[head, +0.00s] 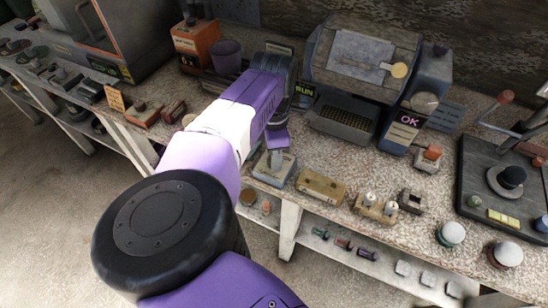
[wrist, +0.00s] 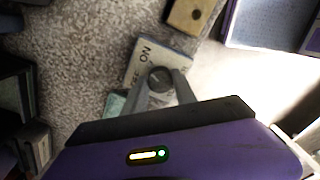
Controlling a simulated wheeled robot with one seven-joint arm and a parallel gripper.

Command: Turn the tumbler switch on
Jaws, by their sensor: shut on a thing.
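The tumbler switch (head: 270,172) is a small grey box near the front edge of the bench in the head view. In the wrist view its plate (wrist: 143,58) carries dark lettering, upside down, that seems to read ON, with other letters partly hidden by my fingers. Its dark round-tipped lever (wrist: 160,80) stands between my fingertips. My gripper (wrist: 162,90) is shut on the lever, a finger on each side. In the head view my gripper (head: 278,155) comes down onto the box from above and hides the lever. Which way the lever tilts I cannot tell.
To the right along the front edge sit a tan box (head: 321,187) and a block with two pale knobs (head: 375,206). A large grey machine (head: 360,60) with an OK display stands behind. An orange box (head: 196,45) and a purple cup (head: 226,57) stand to the left.

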